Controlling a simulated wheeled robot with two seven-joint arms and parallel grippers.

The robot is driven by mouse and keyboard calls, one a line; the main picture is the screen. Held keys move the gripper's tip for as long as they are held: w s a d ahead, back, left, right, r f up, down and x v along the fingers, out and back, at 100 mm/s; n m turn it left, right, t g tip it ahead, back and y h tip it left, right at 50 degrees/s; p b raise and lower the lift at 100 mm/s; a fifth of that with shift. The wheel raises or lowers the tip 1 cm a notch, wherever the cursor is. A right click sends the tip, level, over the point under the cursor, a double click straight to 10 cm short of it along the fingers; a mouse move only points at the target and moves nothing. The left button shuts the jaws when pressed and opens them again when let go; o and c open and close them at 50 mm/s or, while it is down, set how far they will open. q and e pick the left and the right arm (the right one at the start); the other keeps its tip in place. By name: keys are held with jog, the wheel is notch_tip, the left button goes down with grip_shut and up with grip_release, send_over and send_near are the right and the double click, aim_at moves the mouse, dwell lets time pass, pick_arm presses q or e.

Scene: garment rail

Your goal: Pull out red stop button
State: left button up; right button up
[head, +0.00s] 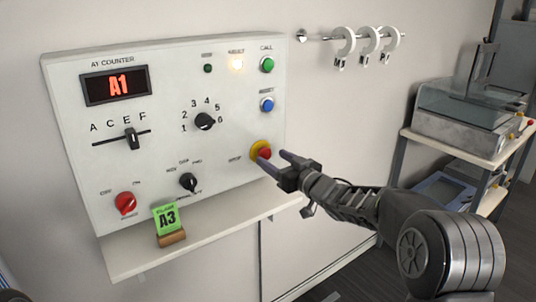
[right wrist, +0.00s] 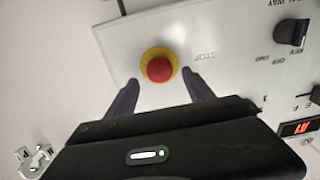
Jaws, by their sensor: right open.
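The red stop button (head: 264,153) sits on a yellow collar near the lower right corner of a white control panel (head: 150,185). In the right wrist view the stop button (right wrist: 160,69) shows between and just beyond my two fingertips. My right gripper (head: 275,162) is open, with its fingers spread and pointing at the panel beside the button. The right gripper also shows in the right wrist view (right wrist: 164,88), with nothing between its fingers. I cannot tell whether a finger touches the button. My left gripper is not in view.
A red knob (head: 125,203), a black dial (head: 204,121) and a slider (head: 132,138) are on the panel. A green A3 card (head: 167,219) stands on the shelf (head: 135,262) below.

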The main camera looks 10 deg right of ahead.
aim_at(267, 154)
jog(key=shift+x, duration=1.75)
grip_shut()
